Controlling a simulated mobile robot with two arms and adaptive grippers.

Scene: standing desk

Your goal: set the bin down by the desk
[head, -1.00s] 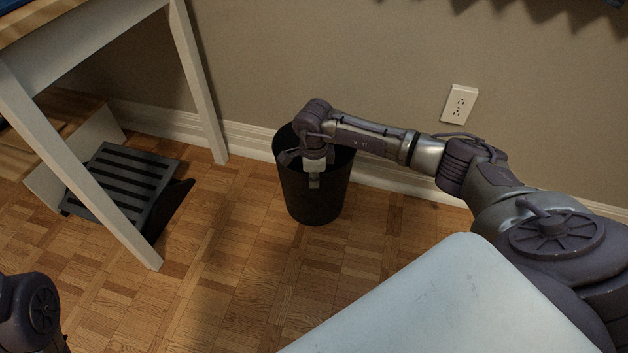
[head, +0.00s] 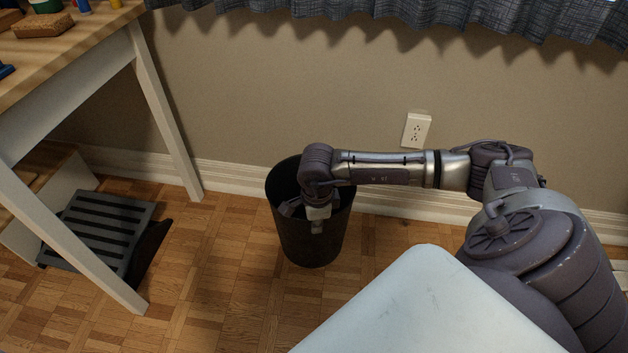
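The bin (head: 309,246) is a black, round, open-topped bin, upright, in the middle of the head view. It is to the right of the desk (head: 162,110) and in front of the wall. My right gripper (head: 308,215) points down at the bin's near rim and is shut on it, with part of the gripper showing outside the near wall. The finger inside is partly hidden. I cannot tell whether the bin's base touches the floor. My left gripper is not in view.
A dark slatted footrest (head: 98,228) lies under the desk. Bare parquet floor (head: 215,285) is free between the desk's legs and the bin. The wall with a white baseboard and an outlet (head: 416,130) is behind. A curtain (head: 400,15) hangs at the top.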

